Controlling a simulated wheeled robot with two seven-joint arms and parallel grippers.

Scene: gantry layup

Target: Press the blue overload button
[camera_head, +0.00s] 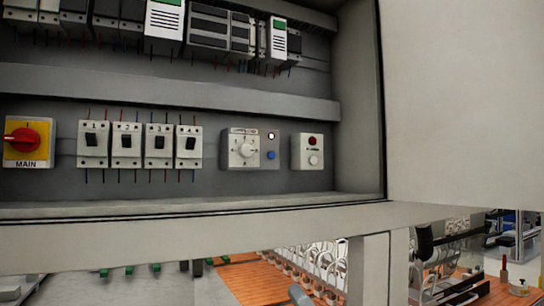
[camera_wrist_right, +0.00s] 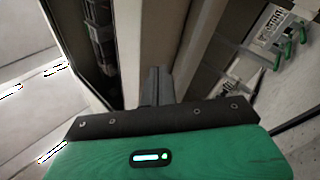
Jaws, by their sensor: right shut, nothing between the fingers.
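The blue button (camera_head: 271,155) is a small round knob on a light grey unit (camera_head: 240,149) with a rotary dial, low in the open cabinet. A small white indicator (camera_head: 271,135) sits above it. My right gripper (camera_head: 300,294) shows only as a grey tip at the bottom edge of the head view, below the cabinet and apart from the button. In the right wrist view my right gripper (camera_wrist_right: 156,86) has its dark fingers together with nothing held. The button cannot be made out there. My left gripper is not in view.
Left of the dial unit are several numbered breakers (camera_head: 141,140) and a red-and-yellow main switch (camera_head: 27,142). Right of it is a box (camera_head: 308,151) with red and white buttons. The cabinet's lower edge (camera_head: 200,228) and open door (camera_head: 465,100) bound the space.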

